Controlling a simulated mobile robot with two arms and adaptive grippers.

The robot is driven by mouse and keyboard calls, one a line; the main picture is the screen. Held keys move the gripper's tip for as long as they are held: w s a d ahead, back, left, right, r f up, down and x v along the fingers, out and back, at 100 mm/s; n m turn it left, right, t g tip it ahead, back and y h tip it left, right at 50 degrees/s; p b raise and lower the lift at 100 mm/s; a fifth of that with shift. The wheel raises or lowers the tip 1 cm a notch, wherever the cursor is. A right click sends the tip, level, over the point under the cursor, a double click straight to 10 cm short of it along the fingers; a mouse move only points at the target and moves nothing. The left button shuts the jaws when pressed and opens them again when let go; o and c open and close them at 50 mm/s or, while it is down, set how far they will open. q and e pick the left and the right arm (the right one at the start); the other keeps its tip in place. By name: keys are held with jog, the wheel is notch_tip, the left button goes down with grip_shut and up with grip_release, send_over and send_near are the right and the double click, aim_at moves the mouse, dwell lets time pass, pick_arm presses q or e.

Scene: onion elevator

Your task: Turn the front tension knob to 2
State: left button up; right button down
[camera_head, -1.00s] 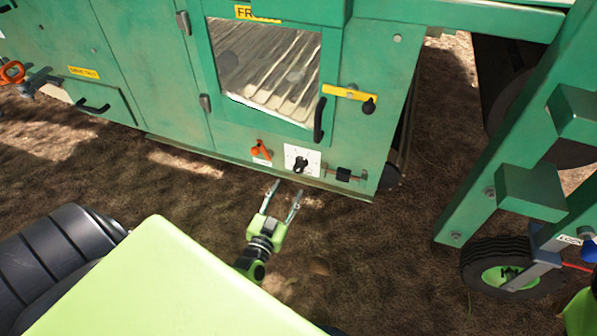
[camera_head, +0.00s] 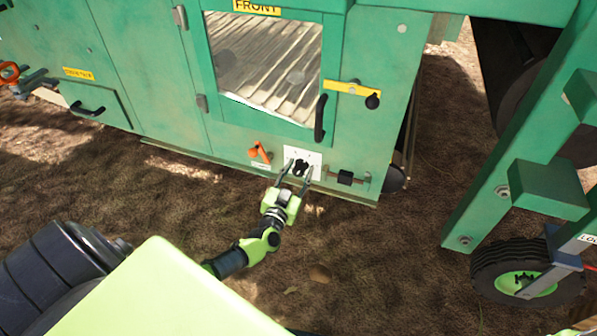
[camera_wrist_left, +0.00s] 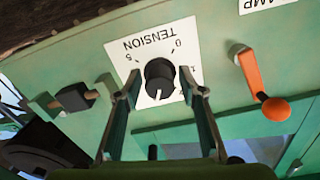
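The front tension knob (camera_head: 300,168) is a black round knob on a white plate (camera_head: 314,157) low on the green machine's front panel. In the left wrist view the knob (camera_wrist_left: 160,76) sits on the plate marked TENSION, which appears upside down, with 0 and 5 legible. A light pointer mark shows on the knob's lower edge in that view. My left gripper (camera_head: 295,177) is open, its fingers (camera_wrist_left: 160,95) reaching toward the panel on either side of the knob. I cannot tell whether they touch it. My right gripper is not in view.
An orange lever (camera_head: 260,152) is left of the plate, and a black-gripped slider (camera_head: 345,178) is right of it. A wheel (camera_head: 520,278) stands at the right.

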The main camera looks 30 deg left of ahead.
pick_arm(q)
jog(key=c, duration=0.7)
jog(key=shift+c, duration=0.2)
jog(key=shift+n, duration=0.3)
jog(key=shift+n, duration=0.9)
jog(key=n, duration=0.2)
jog(key=shift+n+p, duration=0.3)
jog(key=shift+p, duration=0.1)
jog(key=n, duration=0.5)
jog(key=shift+n, duration=0.3)
jog(key=o, duration=1.1)
